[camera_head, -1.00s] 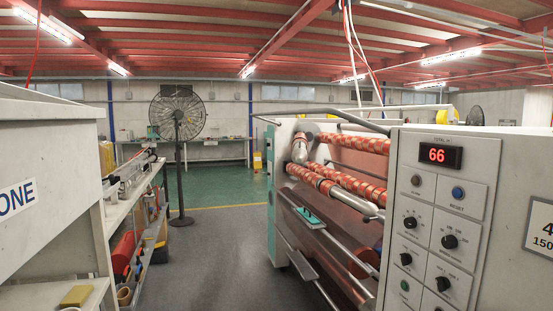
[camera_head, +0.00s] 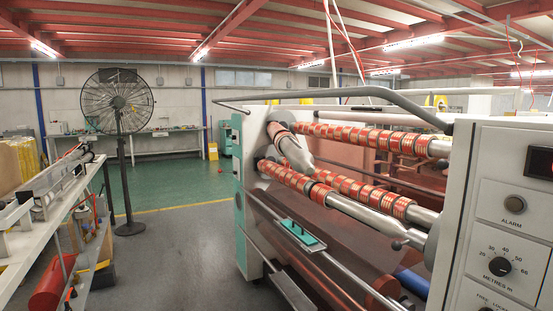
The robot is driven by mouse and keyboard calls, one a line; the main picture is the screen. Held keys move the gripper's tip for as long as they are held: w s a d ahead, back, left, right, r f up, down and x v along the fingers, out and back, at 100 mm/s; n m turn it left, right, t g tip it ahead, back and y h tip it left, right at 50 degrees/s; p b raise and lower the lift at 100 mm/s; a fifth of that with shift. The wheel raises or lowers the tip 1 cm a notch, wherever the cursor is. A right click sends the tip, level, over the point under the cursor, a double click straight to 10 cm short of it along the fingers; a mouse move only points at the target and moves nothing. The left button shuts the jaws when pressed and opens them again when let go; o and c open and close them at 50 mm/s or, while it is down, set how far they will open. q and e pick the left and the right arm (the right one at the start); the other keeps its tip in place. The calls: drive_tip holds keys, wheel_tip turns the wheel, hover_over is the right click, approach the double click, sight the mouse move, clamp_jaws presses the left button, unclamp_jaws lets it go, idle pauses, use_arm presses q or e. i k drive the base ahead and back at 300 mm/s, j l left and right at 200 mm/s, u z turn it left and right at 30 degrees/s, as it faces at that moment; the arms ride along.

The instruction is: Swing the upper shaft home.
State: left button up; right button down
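The rewinding machine stands at the right with several shafts carrying red and gold tape rolls. One upper shaft (camera_head: 294,151) is angled out from the machine's far end frame (camera_head: 247,190). Its bare silver end points toward me and downward, out of line with the others. Behind it, another upper shaft with rolls (camera_head: 365,138) runs across the machine to the right. Below, a lower shaft with rolls (camera_head: 312,187) ends in a silver tip near the control cabinet, and one more roll-covered shaft lies behind it. Neither of my grippers is in view.
The control cabinet (camera_head: 505,215) with knobs is close at the right. A grey guard bar (camera_head: 340,93) arches over the machine. A workbench (camera_head: 45,215) lines the left, and a fan (camera_head: 118,110) stands behind. The grey floor aisle between is clear.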

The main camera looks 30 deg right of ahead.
sight(301, 160)
drive_tip(key=i+j+z, duration=0.1)
drive_tip(key=i+z, duration=0.2)
drive_tip(key=i, duration=0.15)
drive_tip(key=i+j+z, duration=0.3)
drive_tip(key=i+l, duration=0.1)
